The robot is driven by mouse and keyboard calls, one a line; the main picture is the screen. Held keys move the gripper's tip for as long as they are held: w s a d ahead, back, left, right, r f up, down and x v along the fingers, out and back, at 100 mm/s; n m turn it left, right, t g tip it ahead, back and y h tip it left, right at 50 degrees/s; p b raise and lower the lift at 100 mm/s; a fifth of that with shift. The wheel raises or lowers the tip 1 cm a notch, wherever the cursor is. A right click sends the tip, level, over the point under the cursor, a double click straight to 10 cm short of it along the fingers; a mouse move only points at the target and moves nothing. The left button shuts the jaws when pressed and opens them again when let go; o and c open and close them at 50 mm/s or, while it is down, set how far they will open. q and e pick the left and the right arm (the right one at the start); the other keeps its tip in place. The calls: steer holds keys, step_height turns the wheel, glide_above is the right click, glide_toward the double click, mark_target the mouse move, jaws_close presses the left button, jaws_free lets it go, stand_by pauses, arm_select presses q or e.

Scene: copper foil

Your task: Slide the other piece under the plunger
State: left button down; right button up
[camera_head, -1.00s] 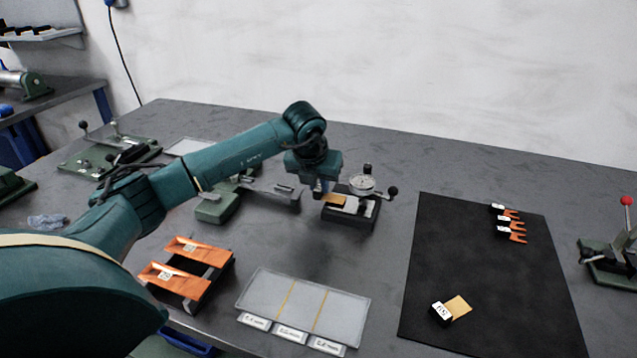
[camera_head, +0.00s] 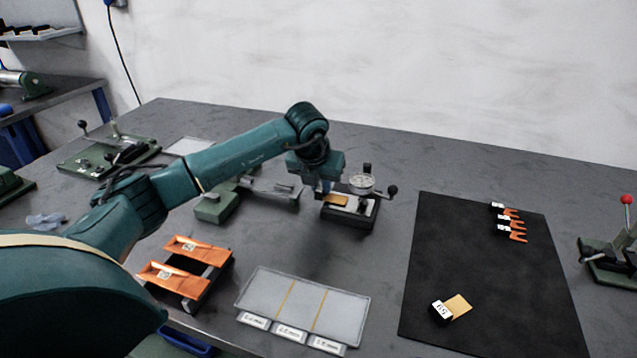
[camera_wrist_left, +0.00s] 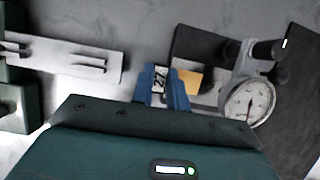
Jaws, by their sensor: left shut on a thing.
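My left gripper (camera_head: 322,188) is shut on a small tagged piece at the dial gauge. In the wrist view its blue fingers (camera_wrist_left: 163,92) grip the piece's white tag, which seems to read 22. The piece's copper foil (camera_head: 337,200) sticks out to the right, and it also shows in the wrist view (camera_wrist_left: 188,82). The foil points toward the dial gauge (camera_head: 362,184), whose round face (camera_wrist_left: 247,104) is just beside it. Whether the foil is under the plunger is hard to tell. Another foil piece with a tag (camera_head: 441,312) lies on the black mat (camera_head: 480,270). My right gripper is not in view.
Several orange clips (camera_head: 512,227) lie at the mat's upper right. A clear three-part tray (camera_head: 305,300) and an orange-topped rack (camera_head: 180,275) stand at the front. A green-based fixture (camera_head: 215,207) is left of the gauge. A red-knobbed press (camera_head: 610,255) stands at the right edge.

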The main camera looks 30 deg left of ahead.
mark_target(342, 196)
arm_select(q)
steer(key=shift+w+d, duration=0.25)
steer(key=shift+d, duration=0.85)
steer(key=shift+w+d, duration=0.25)
steer(key=shift+d, duration=0.8)
stand_by(1.5)
steer(key=c, duration=1.7)
jaws_free()
steer(key=shift+d, duration=0.1)
steer(key=shift+r, duration=0.15)
steer(key=shift+w+d+r+p, duration=0.15)
steer(key=shift+r+p, duration=0.75)
steer(key=shift+r, duration=0.65)
steer(key=shift+c, duration=0.4)
